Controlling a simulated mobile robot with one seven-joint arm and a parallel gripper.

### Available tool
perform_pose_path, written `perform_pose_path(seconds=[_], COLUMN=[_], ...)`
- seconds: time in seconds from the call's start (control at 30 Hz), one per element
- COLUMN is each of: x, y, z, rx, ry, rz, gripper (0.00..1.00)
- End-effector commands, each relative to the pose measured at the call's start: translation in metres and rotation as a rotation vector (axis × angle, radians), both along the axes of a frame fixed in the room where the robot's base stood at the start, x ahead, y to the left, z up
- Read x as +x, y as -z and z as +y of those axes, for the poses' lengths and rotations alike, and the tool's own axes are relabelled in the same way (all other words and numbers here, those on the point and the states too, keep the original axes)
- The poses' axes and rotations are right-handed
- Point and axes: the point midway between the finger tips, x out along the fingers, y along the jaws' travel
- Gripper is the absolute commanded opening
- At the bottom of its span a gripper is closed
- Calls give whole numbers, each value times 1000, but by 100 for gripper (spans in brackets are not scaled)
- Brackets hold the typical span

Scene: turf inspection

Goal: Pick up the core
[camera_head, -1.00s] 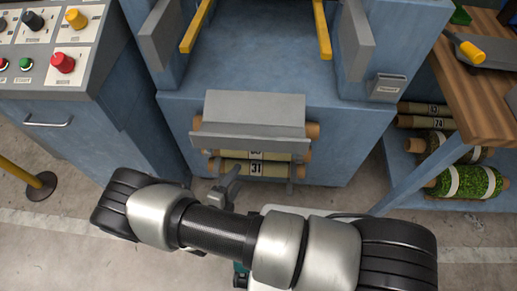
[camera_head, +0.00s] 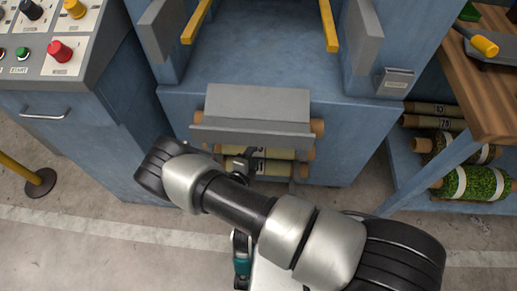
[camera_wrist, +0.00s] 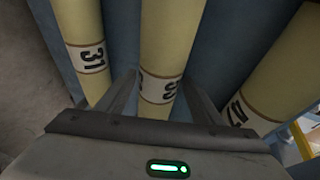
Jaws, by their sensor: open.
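Several pale yellow cores lie side by side in the rack at the front of the blue machine. In the wrist view there are three: the left core (camera_wrist: 80,25) is labelled 31, the middle core (camera_wrist: 172,35) has a two-digit label whose digits I cannot read surely, and the right core (camera_wrist: 275,70) has a label partly cut off. My gripper (camera_wrist: 163,84) is open, its fingers on either side of the middle core. Whether they touch it I cannot tell. In the head view my gripper (camera_head: 241,164) is at the rack, partly covering the lower cores (camera_head: 274,168).
A grey cover (camera_head: 258,103) hangs over the rack. The blue machine (camera_head: 350,135) rises behind. A control panel (camera_head: 60,60) stands at the left. A wooden bench (camera_head: 490,90) with rolls, one of green turf (camera_head: 478,183), is at the right. The floor in front is clear.

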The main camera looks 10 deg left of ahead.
Motion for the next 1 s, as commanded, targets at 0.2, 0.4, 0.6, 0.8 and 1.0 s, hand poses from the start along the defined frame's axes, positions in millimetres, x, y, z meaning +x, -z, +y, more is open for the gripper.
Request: perform_pose_path(seconds=[0.2, 0.4, 0.6, 0.8, 1.0], x=[10, 10, 10, 10, 6], y=[4, 4, 3, 2, -7], z=[-2, -2, -2, -2, -6], rx=[1, 1, 0, 0, -1], ry=[-1, -1, -1, 0, 9], rz=[2, 1, -2, -2, -2], gripper=[60, 42, 15, 15, 15])
